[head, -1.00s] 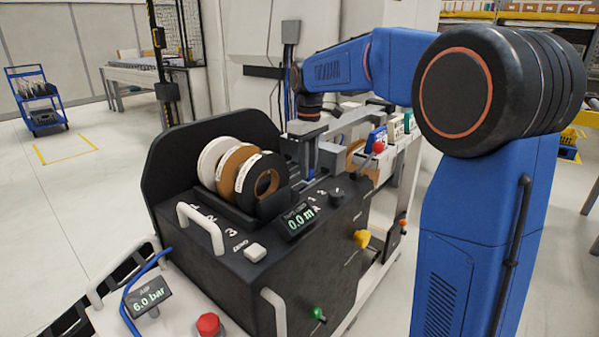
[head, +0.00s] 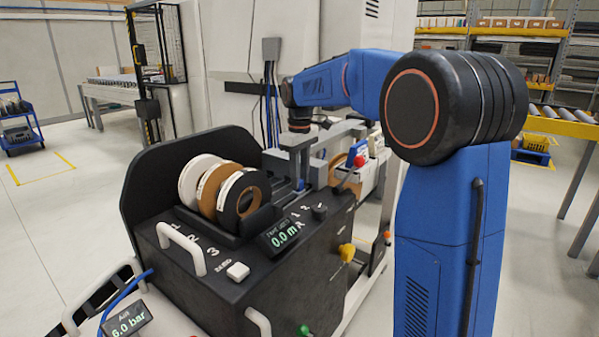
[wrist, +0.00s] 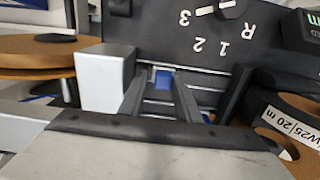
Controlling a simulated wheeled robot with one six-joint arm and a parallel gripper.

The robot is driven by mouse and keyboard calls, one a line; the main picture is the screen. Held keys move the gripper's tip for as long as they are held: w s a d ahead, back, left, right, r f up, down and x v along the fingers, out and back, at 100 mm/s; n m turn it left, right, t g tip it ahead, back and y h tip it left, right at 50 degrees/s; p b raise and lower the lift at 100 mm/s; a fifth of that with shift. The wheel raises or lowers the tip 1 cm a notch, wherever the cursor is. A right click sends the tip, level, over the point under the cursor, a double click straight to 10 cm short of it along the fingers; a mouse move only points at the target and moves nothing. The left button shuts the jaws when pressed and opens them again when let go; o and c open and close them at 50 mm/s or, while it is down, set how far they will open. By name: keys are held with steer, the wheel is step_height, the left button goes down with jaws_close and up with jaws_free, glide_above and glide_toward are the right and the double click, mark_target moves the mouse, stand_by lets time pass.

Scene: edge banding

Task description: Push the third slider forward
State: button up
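My gripper points down over the back of the black edge-banding machine (head: 300,270), behind the tape rolls in the head view. Its fingertips are hard to make out there. In the wrist view my gripper (wrist: 162,92) shows two dark fingers standing apart, with a small blue piece (wrist: 163,77) beyond or between them; I cannot tell whether they touch it. White, brown and black tape rolls stand in a row; the black one (head: 231,209) is nearest. Numbers 1, 2, 3 mark the panel in front of them. I cannot clearly identify the third slider.
A selector knob (head: 319,212) and a display (head: 283,237) reading 0.0 m sit beside the rolls. A red-knobbed lever (head: 359,161), a yellow knob (head: 346,252) and a white handle (head: 183,248) stick out. A grey block (wrist: 105,78) stands close beside the fingers.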

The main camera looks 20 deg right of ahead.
step_height(320, 180, up, 17)
steer(key=shift+r, duration=0.15)
stand_by(0.5)
steer(key=s+f+m+t, duration=0.1)
steer(key=s+f+m, duration=0.15)
steer(key=s, duration=0.95)
steer(key=s+f+m+t, duration=0.3)
steer(key=s+f+m, duration=0.1)
steer(key=s+f, duration=2.1)
steer(key=shift+s+a+t, duration=0.4)
steer(key=shift+s, duration=0.45)
steer(key=shift+r, duration=0.1)
steer(key=shift+c, duration=0.6)
